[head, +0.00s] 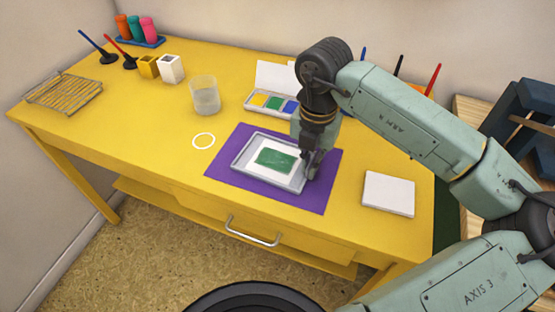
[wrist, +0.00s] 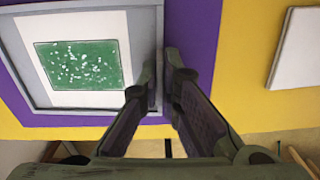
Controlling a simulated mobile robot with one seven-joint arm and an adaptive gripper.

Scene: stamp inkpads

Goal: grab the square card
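A white card (head: 258,167) with a green printed rectangle (head: 276,159) lies in a shallow grey tray (head: 237,163) on a purple mat (head: 324,171). It also shows in the wrist view (wrist: 28,44). A plain white square card or pad (head: 389,193) lies on the table to the right of the mat; part of it shows in the wrist view (wrist: 300,48). My gripper (head: 312,172) points down at the tray's right edge. In the wrist view its fingertips (wrist: 161,62) are close together on either side of the tray's right rim. Whether they touch the rim is unclear.
On the yellow table (head: 150,118) are a glass of water (head: 205,97), a paint palette (head: 256,106), a wire rack (head: 63,93), brushes, small blocks and bottles. A white ring (head: 204,140) lies left of the mat. The table's left front is clear.

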